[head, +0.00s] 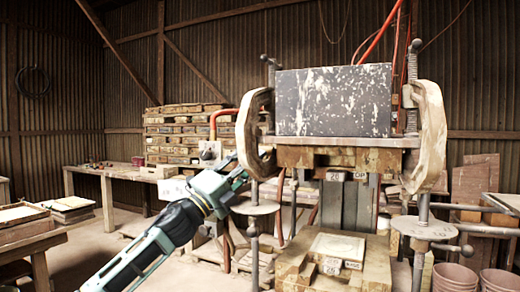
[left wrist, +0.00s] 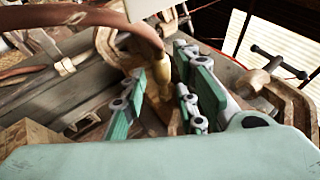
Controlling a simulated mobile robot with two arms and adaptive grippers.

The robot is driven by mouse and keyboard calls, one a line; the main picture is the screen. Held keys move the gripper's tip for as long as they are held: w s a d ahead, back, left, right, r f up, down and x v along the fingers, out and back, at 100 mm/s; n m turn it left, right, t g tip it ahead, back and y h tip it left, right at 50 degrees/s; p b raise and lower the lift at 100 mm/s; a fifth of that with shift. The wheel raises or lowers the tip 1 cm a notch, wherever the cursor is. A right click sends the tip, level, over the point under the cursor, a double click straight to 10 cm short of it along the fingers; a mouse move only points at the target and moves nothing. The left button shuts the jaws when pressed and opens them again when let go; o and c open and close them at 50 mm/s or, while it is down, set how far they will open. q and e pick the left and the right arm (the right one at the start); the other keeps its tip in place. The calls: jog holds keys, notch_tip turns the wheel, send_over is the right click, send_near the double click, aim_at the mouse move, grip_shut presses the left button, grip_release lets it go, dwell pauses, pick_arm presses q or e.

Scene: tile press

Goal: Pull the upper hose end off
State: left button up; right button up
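In the left wrist view a brown-red hose (left wrist: 90,20) comes in from the left and bends down into a brass-coloured end piece (left wrist: 161,72). My left gripper (left wrist: 160,92) is open, with its green-padded fingers on either side of this end piece. Gaps show between the pads and the piece; whether either finger touches it I cannot tell. In the head view my left gripper (head: 236,172) is in front of the press's left side, close to a grey box (head: 210,152) with an orange-red hose (head: 214,119) arching above it. Its fingertips are hard to make out there. My right gripper is not in view.
Buckets (head: 455,277) are at lower right.

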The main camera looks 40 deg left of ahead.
pick_arm(q)
jog(key=p+x, duration=0.2)
jog(key=x, duration=0.1)
jog(key=shift+w, duration=0.1)
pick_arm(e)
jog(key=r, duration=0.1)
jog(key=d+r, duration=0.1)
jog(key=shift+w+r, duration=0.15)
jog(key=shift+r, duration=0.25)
pick_arm(q)
grip_shut()
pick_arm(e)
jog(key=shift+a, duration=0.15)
